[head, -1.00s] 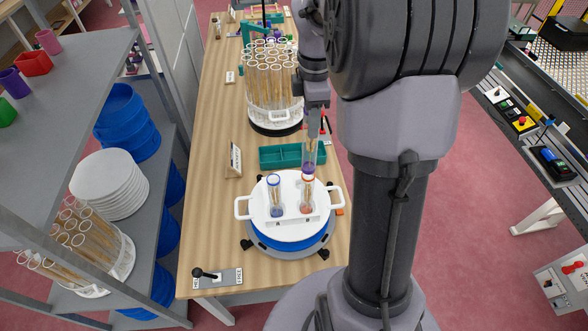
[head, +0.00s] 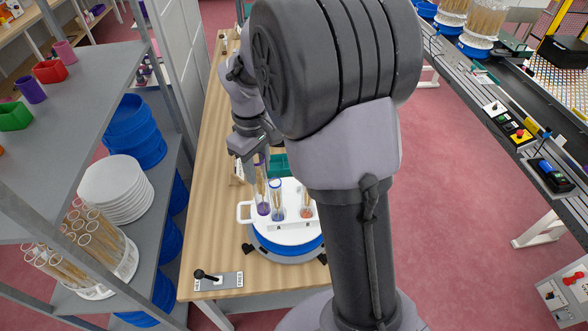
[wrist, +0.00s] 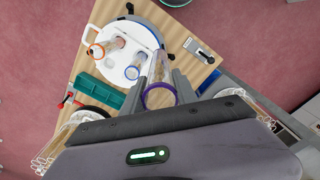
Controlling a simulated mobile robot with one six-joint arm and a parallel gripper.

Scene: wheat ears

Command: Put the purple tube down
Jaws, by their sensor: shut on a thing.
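My gripper (wrist: 160,90) is shut on the purple tube (head: 262,192), a clear tube with a purple rim (wrist: 146,97) and a purple lower end. The tube hangs nearly upright at the left of the small white rack (head: 290,226) on the round white plate (head: 254,222). I cannot tell whether its lower end touches the plate. A blue-rimmed tube (head: 277,203) stands in the rack at A, close beside it. An orange-rimmed tube (head: 307,209) stands at B. My arm hides the plate's right part in the head view.
A teal tray (wrist: 97,90) lies behind the plate on the wooden table (head: 212,160). A lever panel (head: 219,281) is at the table's front left. A grey shelf (head: 100,60) with blue tubs (head: 133,130) stands to the left.

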